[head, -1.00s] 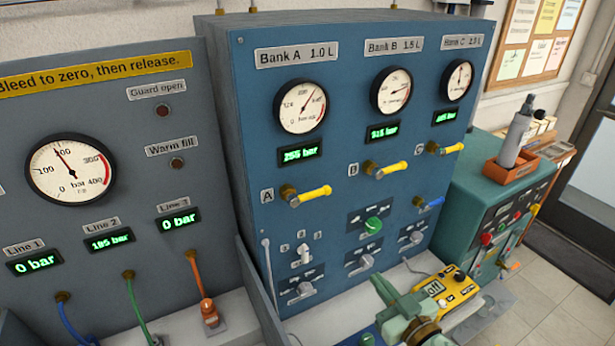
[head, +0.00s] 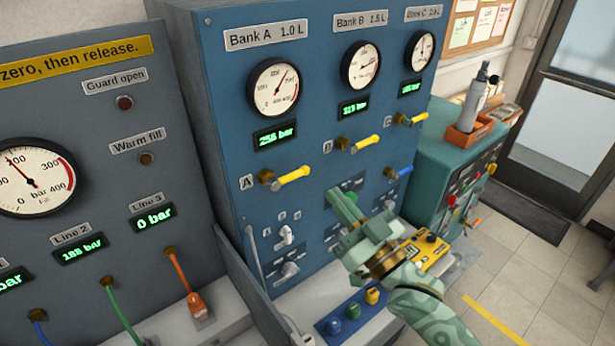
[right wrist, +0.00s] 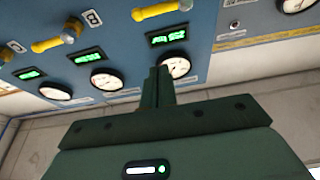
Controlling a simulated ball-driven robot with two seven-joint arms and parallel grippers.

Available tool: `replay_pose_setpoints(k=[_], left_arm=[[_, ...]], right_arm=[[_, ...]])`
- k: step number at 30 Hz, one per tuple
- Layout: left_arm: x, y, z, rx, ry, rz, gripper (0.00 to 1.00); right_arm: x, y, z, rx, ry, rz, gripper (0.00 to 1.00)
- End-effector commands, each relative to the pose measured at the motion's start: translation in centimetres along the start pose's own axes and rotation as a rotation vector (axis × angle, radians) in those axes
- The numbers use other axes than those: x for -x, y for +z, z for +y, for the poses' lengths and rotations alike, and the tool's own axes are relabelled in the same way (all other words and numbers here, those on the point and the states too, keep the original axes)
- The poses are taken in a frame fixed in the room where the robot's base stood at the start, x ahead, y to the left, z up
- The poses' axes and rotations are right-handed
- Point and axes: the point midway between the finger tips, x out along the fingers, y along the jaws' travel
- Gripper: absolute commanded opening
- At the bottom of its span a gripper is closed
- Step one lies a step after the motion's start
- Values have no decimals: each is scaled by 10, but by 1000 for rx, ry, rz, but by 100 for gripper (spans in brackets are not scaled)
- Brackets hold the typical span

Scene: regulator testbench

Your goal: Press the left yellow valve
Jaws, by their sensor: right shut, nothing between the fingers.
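The left yellow valve (head: 292,175) is a yellow lever handle on a brass stem, beside the label A on the blue panel (head: 225,120), below the Bank A gauge. In the right wrist view, which is upside down, this handle (right wrist: 160,9) shows at the top. My right gripper (head: 342,205) is shut and empty. In the head view it appears to the right of and below the valve handle, apart from it. Its closed fingers (right wrist: 160,78) show in the right wrist view. My left gripper is not in view.
The B handle (head: 366,144) and C handle (head: 411,120) are further right, with a blue lever (head: 398,172) below. A yellow control box (head: 430,250) and a block with coloured knobs (head: 352,310) are on the bench. A grey gauge panel (head: 75,130) stands left.

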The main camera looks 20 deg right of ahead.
Motion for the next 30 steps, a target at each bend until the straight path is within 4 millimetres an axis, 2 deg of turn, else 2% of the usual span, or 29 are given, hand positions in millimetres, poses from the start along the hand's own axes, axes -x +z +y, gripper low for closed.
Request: replay_pose_setpoints(k=[6,11,13,18,30], left_arm=[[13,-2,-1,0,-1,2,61],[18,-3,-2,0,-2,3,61],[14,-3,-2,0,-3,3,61],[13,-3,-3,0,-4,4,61],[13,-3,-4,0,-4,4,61]], right_arm=[[-50,-3,0,1,1,2,0],[-80,0,0,0,0,0,0],[-79,16,0,1,0,-4,0],[-83,34,0,-1,0,-2,0],[-84,39,0,1,-1,-1,0]])
